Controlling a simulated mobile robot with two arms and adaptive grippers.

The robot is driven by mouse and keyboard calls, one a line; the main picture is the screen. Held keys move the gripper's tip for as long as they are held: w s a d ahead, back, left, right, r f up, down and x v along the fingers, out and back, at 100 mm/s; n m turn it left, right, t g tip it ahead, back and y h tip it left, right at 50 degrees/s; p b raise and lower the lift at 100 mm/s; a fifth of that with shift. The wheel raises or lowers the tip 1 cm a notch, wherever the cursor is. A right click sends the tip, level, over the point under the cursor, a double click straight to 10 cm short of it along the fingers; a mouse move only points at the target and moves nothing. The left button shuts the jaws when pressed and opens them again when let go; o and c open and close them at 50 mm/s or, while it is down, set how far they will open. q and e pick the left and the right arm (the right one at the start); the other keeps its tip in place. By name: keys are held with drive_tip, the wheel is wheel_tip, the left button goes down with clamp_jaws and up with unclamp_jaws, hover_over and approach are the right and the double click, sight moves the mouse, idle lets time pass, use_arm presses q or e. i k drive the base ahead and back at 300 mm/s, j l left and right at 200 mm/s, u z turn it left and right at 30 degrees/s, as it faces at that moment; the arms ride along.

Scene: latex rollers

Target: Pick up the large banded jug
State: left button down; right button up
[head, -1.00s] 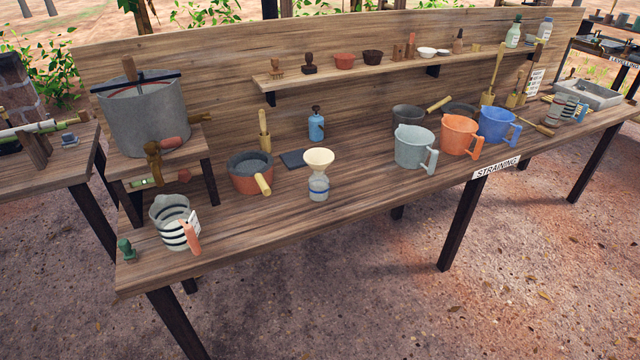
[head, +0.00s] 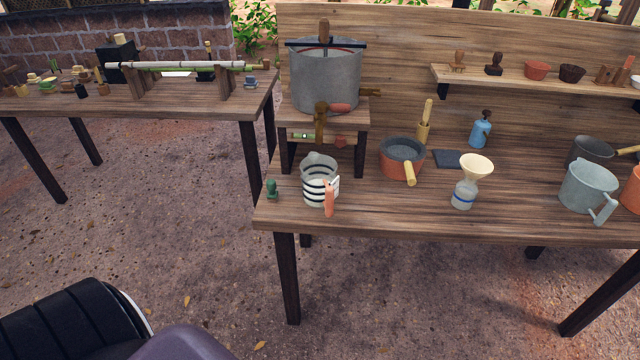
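The large banded jug (head: 318,186) stands upright near the front left end of the wooden workbench (head: 400,222). It is pale grey with dark horizontal bands. Its orange-pink handle (head: 329,199) faces the front, with a small white tag beside it. A small green stamp-like object (head: 271,189) stands just left of the jug. Neither of my grippers shows in the head view. Nothing holds the jug.
A grey drum (head: 325,82) sits on a raised stand behind the jug. Another table (head: 150,106) is at the left. Open ground lies in front.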

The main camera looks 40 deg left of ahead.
sight(319, 179)
drive_tip(key=j+u, duration=0.35)
drive_tip(key=j, duration=1.15)
